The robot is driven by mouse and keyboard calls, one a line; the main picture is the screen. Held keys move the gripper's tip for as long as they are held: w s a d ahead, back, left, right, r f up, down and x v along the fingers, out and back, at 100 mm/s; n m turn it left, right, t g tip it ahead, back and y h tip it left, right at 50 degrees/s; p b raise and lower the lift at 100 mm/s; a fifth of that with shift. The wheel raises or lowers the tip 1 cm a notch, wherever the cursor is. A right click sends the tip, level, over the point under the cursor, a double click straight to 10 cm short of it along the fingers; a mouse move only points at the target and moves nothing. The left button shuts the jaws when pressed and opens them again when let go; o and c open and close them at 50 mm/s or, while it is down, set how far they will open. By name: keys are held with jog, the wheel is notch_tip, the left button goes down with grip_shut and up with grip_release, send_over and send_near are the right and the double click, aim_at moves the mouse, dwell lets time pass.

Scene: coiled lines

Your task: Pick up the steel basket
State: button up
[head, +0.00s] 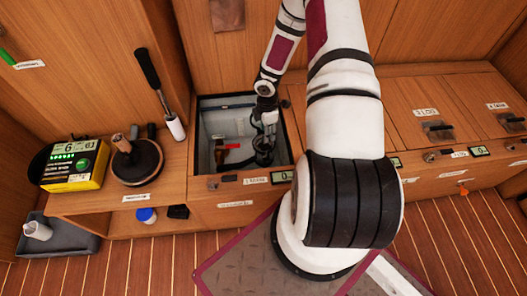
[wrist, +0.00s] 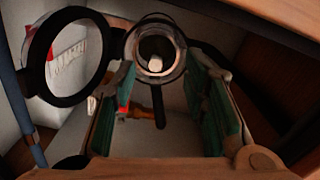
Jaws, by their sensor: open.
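My gripper (head: 265,122) reaches down into an open locker (head: 199,150) in the wooden bench. In the wrist view, my gripper (wrist: 164,82) has its teal-padded fingers wide apart with nothing held between them. Just beyond the fingertips is a round, shiny metal cup-like thing (wrist: 157,47) with a dark rim, probably the steel basket. A small pale thing shows inside it, and a dark handle-like bar (wrist: 158,105) hangs below it. I cannot tell whether a finger touches it. In the head view, my gripper partly hides this spot.
A large black ring (wrist: 32,62) stands close at left in the wrist view. A red-ended tool (head: 228,146) lies in the locker. The locker walls are close around my gripper. A yellow device (head: 72,165) and a round dark pan-like thing (head: 137,163) stand on the bench at left.

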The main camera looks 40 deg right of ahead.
jog(key=shift+w+a+f+b, duration=0.15)
jog(key=shift+f+b, duration=0.35)
jog(key=shift+f, duration=0.4)
jog(key=shift+w+a+f+b, duration=0.1)
jog(key=shift+f+b, duration=0.45)
jog(key=shift+f, duration=0.4)
jog(key=shift+w+a+f+b, duration=0.15)
jog(key=shift+f+b, duration=0.35)
jog(key=shift+f, duration=0.4)
jog(key=shift+d+r, duration=0.1)
grip_shut()
